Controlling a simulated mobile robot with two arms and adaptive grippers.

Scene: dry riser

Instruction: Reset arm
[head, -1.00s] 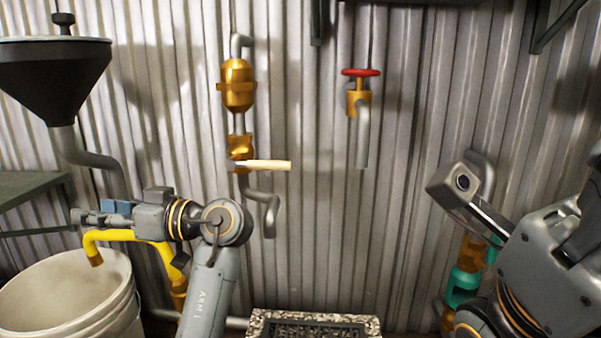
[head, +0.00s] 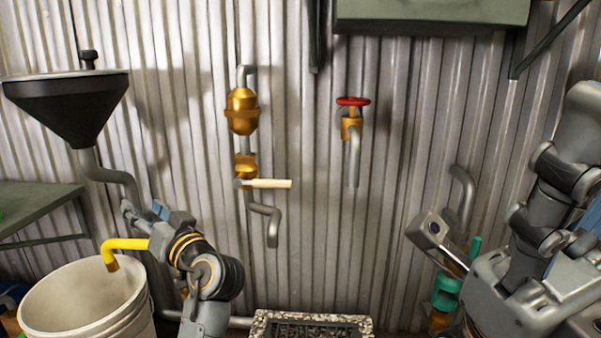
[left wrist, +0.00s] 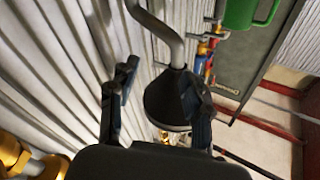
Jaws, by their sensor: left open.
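My left gripper (head: 145,216) is raised at the left of the head view, above and just behind the rim of a white bucket and beside a yellow spout. In the left wrist view my left gripper (left wrist: 160,98) has its fingers apart with nothing held between them. A dark funnel on a grey pipe shows beyond and between the fingers. My right arm (head: 540,255) comes in at the right of the head view. Its gripper fingers cannot be made out.
The white bucket (head: 85,295) stands lower left under the yellow spout (head: 125,244). The black funnel (head: 68,105) is above it. Brass fittings (head: 242,112), a lever (head: 268,184) and a red-wheeled tap (head: 353,101) are on the corrugated wall. A green valve (head: 446,290) is near my right arm.

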